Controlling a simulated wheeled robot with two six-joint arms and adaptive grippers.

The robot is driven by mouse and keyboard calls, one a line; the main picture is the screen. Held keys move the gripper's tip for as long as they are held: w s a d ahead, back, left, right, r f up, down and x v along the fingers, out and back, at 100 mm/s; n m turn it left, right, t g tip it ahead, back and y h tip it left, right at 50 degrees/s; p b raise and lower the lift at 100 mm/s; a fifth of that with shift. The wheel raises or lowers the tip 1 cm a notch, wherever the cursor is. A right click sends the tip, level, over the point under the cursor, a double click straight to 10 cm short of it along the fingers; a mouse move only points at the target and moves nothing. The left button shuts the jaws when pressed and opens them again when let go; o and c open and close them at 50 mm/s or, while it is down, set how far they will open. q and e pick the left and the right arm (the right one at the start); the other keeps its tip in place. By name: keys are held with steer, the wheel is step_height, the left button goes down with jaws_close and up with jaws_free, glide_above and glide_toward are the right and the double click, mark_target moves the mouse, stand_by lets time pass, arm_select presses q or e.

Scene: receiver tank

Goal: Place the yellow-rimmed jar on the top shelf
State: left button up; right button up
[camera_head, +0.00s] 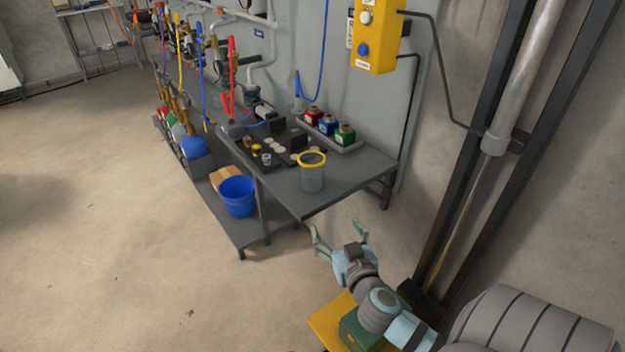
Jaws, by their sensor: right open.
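The yellow-rimmed jar (312,175) is a clear, greyish jar with a yellow ring at its top. It stands upright near the front right part of the grey bench's upper surface (345,185). My right gripper (338,232) is open and empty, in front of the bench and below the jar in the picture, apart from both. My left gripper is not in view. Which surface counts as the top shelf is not marked; the bench has an upper surface and a lower shelf (250,232).
A blue bucket (238,196) and a cardboard box (222,178) stand on the lower shelf. A tray (350,149) with red, blue and green containers is behind the jar. A yellow control box (376,35) hangs on the wall. Open floor (120,220) lies left.

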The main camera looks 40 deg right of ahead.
steer(key=t, duration=0.2)
glide_toward(316, 180)
steer(key=p+x, duration=0.1)
steer(key=x, duration=1.2)
steer(key=shift+s+a, duration=0.1)
steer(key=c, duration=1.3)
